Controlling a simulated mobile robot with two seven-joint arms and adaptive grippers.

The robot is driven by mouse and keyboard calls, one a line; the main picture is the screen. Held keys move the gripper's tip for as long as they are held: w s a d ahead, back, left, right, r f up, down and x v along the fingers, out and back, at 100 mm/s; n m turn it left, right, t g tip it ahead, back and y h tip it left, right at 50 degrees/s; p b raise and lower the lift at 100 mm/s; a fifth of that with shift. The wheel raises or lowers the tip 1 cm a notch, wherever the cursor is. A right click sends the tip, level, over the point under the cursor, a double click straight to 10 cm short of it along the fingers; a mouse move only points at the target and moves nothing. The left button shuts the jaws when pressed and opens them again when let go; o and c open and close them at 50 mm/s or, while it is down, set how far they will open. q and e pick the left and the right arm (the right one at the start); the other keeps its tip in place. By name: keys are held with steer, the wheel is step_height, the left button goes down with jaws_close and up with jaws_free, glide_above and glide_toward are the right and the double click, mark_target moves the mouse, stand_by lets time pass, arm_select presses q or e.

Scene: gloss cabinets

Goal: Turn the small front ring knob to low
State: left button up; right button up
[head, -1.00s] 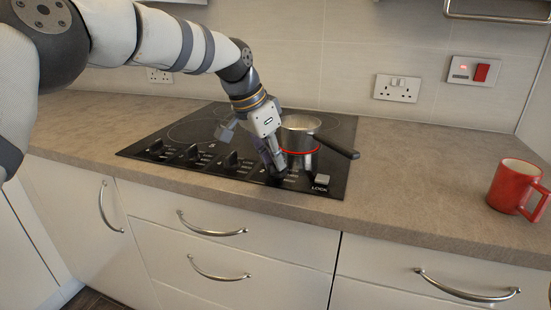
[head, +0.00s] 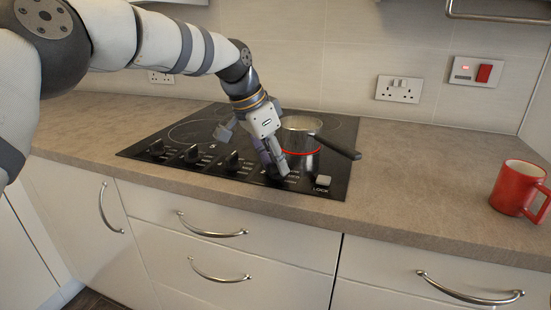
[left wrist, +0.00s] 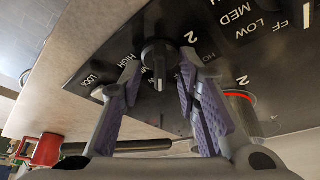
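The black hob (head: 215,182) is set in the worktop, with a row of knobs along its front. My left gripper (head: 276,170) points down at the rightmost knob, which it mostly hides in the head view. In the left wrist view this black knob (left wrist: 159,56) stands between the two fingertips of my left gripper (left wrist: 161,72). The fingers are apart, one on each side of it; I cannot tell whether they touch it. The knob's pale mark points toward the gripper's palm. LOW, MED and HIGH labels are printed on the hob. My right gripper is not in view.
A steel pot (head: 300,124) stands on the hob just behind my gripper, its dark handle (head: 338,148) reaching right. Other knobs (head: 233,161) lie to the left and a LOCK button (head: 323,180) to the right. A red mug (head: 516,188) stands far right.

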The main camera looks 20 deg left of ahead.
arm_select(q)
steer(key=shift+r, duration=0.1)
steer(key=v, duration=1.2)
